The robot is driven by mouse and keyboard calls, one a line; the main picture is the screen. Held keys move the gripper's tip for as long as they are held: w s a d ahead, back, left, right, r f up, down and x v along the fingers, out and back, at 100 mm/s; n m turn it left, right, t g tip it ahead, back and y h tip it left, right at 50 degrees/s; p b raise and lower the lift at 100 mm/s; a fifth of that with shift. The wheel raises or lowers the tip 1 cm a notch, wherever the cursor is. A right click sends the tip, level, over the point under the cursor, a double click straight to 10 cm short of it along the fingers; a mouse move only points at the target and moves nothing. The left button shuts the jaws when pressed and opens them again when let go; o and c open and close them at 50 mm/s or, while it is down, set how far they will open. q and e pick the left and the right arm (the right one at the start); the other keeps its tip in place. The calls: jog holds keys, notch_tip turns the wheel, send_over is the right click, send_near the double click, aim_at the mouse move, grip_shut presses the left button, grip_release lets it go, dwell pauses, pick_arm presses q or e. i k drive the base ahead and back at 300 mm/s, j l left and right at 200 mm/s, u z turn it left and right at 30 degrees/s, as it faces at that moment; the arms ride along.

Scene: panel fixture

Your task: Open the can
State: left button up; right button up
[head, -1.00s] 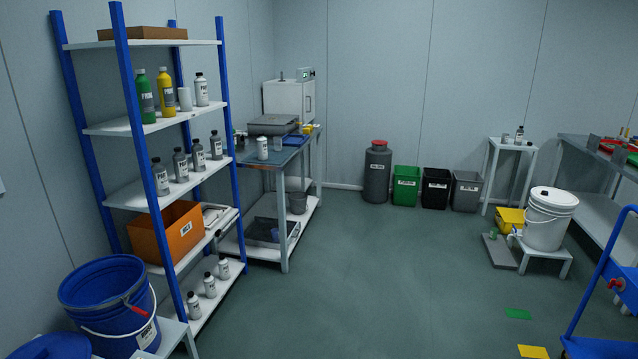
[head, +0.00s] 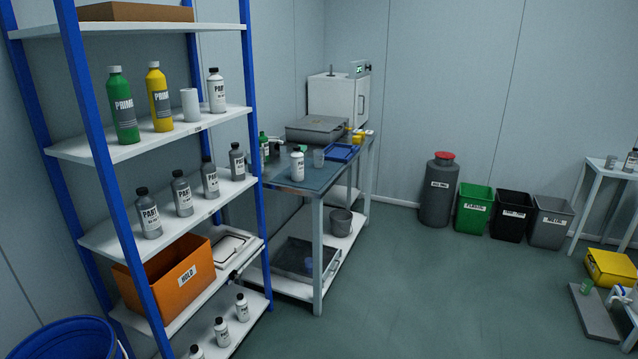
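A dark grey can (head: 438,198) with a red lid and a white label stands upright on the floor against the back wall, right of the worktable. The red lid (head: 444,156) appears to sit on top of it, and the label is too small to read surely. Neither of my grippers shows in the head view.
Green (head: 473,212), black (head: 511,216) and grey (head: 549,222) bins stand right of the can. A blue-posted shelf (head: 160,145) with bottles and an orange box (head: 175,282) fills the left. A worktable (head: 318,185) stands beyond it. The middle floor (head: 440,290) is clear.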

aim_at(296, 158)
jog(key=i+l+u, duration=0.15)
jog(key=i, duration=0.25)
jog(key=i+l+u, duration=0.1)
jog(key=i+l, duration=0.15)
jog(key=i, duration=0.2)
